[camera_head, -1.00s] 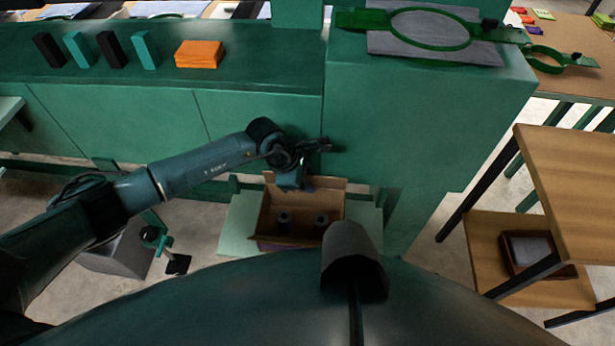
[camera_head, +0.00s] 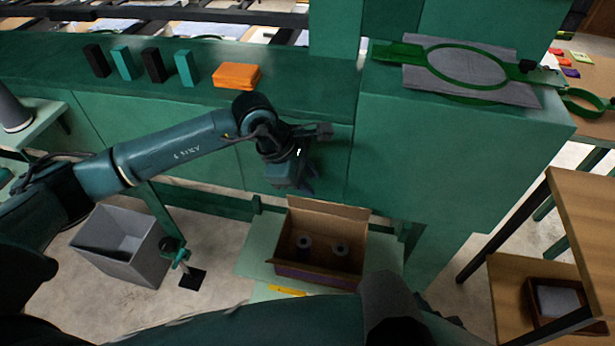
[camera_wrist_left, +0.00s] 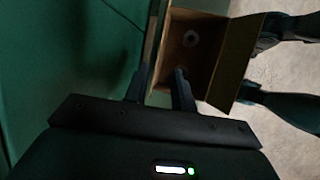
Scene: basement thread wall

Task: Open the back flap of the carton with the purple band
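The open carton (camera_head: 357,262) sits low on a pale green shelf, its purple band (camera_head: 316,280) showing along the front. Its back flap (camera_head: 328,208) stands raised along the far edge. Two dark spools (camera_head: 304,242) stand inside. My left gripper (camera_head: 308,189) points down just above the back-left of the carton. In the left wrist view its fingers (camera_wrist_left: 163,88) are apart, with nothing clearly held between them. The carton (camera_wrist_left: 203,62) lies beyond them there, one finger overlapping its opening. Contact with the flap cannot be told. My right gripper is out of view.
The green wall cabinet (camera_head: 440,165) rises close behind and right of the carton. A grey bin (camera_head: 118,245) stands on the floor at left. An orange block (camera_head: 236,75) lies on the ledge above my left arm. A wooden table (camera_head: 590,210) stands at right.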

